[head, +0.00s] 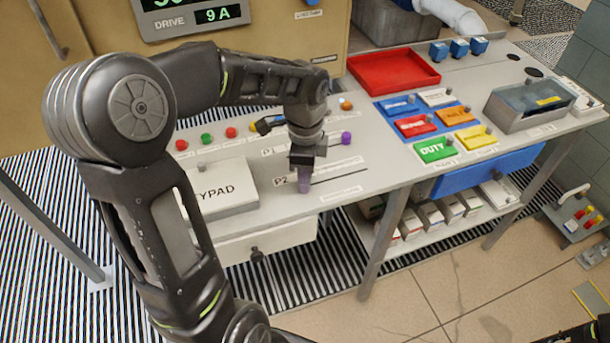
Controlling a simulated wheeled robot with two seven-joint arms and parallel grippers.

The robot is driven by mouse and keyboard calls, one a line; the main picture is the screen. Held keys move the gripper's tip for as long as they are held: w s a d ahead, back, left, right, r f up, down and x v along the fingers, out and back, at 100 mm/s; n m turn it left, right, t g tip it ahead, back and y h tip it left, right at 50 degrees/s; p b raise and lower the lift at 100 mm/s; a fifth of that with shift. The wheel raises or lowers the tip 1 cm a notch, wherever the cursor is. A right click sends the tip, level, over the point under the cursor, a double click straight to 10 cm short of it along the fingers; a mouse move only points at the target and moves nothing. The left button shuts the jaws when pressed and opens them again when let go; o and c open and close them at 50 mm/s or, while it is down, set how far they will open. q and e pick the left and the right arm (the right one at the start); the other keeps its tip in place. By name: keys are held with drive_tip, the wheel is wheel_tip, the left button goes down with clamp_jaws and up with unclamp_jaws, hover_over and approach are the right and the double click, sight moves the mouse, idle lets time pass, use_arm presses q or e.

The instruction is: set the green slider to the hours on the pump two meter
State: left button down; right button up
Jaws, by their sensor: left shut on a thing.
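My left gripper (304,170) points down over the console, shut on a purple knob (304,185) at the left end of the slot labelled P2 (340,179). Its fingers hide the top of this knob. Another purple knob (346,138) stands at the right end of the slot labelled P1. I cannot make out a green slider; a round green knob (207,141) stands in a row with red ones behind. A display (190,14) at the top left reads DRIVE 9 A, with its upper part cut off. I see no meter marked pump two.
A box marked KEYPAD, partly covered (222,188), sits left of the slots. A red tray (393,72), coloured label blocks (434,149) and a grey lidded box (530,105) stand to the right. The console front beside P2 is clear.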

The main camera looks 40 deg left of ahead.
sight(322, 182)
use_arm(q)
drive_tip(key=w+d, duration=0.2)
drive_tip(key=w, duration=0.1)
drive_tip(key=shift+w+d, duration=0.25)
drive_tip(key=shift+w, duration=0.05)
drive_tip(key=shift+s, duration=0.1)
drive_tip(key=c, duration=1.2)
unclamp_jaws()
wheel_tip(322, 182, up, 8)
drive_tip(key=shift+b, duration=0.35)
drive_tip(key=shift+f, duration=0.15)
